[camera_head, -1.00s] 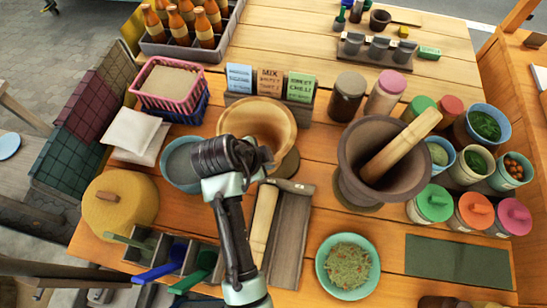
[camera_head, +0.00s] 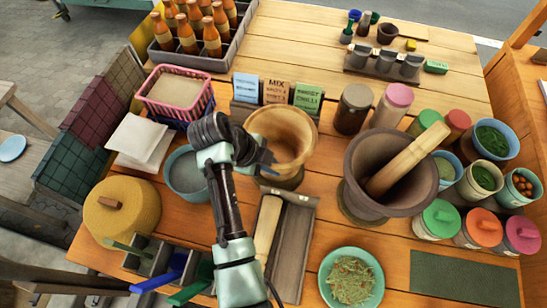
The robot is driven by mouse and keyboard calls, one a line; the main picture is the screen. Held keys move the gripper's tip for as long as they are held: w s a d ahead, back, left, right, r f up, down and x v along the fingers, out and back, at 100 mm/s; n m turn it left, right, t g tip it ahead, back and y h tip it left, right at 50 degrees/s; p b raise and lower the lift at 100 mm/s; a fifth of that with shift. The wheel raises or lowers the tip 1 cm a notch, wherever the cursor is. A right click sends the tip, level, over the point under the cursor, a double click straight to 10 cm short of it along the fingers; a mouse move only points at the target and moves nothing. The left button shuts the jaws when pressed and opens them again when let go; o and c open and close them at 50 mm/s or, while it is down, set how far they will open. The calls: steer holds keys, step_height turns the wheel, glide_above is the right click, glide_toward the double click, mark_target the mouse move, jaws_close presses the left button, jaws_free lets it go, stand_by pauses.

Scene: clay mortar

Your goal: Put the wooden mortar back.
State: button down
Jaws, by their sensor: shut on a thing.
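The wooden mortar (camera_head: 290,131) is a light brown, deep bowl on a short foot. It stands about upright behind the dark tray, left of the big clay mortar. My gripper (camera_head: 262,160) is at the left side of the wooden mortar, shut on its wall near the rim. My arm comes up from the bottom of the view. The fingertips are small and partly hidden. I cannot tell whether the foot touches the table.
The dark clay mortar (camera_head: 372,190) with a pestle stands close on the right. A blue-grey bowl (camera_head: 186,172) is close on the left. Labelled boxes (camera_head: 276,93) stand just behind. A dark wooden tray (camera_head: 292,245) lies in front, and a green plate (camera_head: 350,277) at the front right.

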steer(key=shift+w+f, duration=0.2)
steer(key=shift+f, duration=2.1)
steer(key=c, duration=1.3)
jaws_free()
steer(key=shift+s+f, duration=0.15)
steer(key=o, duration=0.3)
steer(key=shift+o, duration=0.2)
